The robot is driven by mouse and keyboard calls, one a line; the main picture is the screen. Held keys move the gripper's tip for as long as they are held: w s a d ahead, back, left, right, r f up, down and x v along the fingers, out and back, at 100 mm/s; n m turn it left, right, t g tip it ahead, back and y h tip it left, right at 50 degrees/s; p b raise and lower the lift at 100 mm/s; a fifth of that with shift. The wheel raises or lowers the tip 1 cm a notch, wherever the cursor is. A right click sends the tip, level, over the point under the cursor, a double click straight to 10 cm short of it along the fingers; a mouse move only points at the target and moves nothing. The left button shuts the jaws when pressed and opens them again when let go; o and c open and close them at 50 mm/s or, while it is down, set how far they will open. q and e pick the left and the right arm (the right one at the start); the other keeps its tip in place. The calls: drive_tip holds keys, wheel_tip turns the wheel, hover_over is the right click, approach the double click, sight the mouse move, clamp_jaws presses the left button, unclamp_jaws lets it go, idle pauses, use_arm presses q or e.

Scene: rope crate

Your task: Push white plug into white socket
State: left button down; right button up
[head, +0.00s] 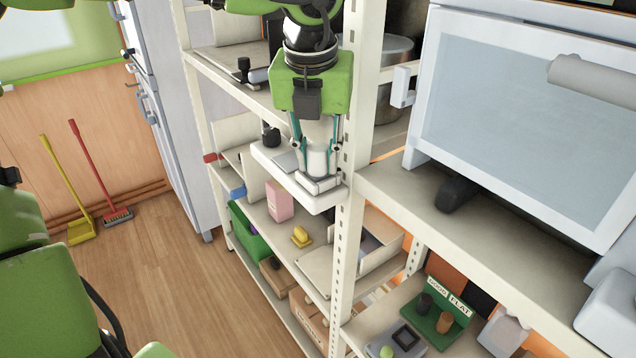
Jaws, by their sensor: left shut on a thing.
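My left gripper (315,150) hangs in the upper middle of the head view, fingers pointing down. It is shut on a white, upright, cylinder-like body, which I take to be the white plug (318,158). Directly under the plug is a pale square block, seemingly the white socket (320,184), at the near corner of a white ledge (284,178) on the shelf unit. The plug's lower end meets or overlaps the block in the picture. I cannot tell how deep it sits. My right gripper is not in view.
A shelf post (352,120) stands close beside the gripper on the right. Lower shelves hold a pink carton (279,201), a yellow item (301,237) and a green crate (246,232). A large white appliance (520,120) fills the right. Open wooden floor (170,270) lies left.

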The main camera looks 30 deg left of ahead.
sight(314, 184)
use_arm(q)
drive_tip(key=c, duration=1.6)
unclamp_jaws()
drive_tip(key=v, duration=1.2)
drive_tip(key=shift+s+f, duration=0.1)
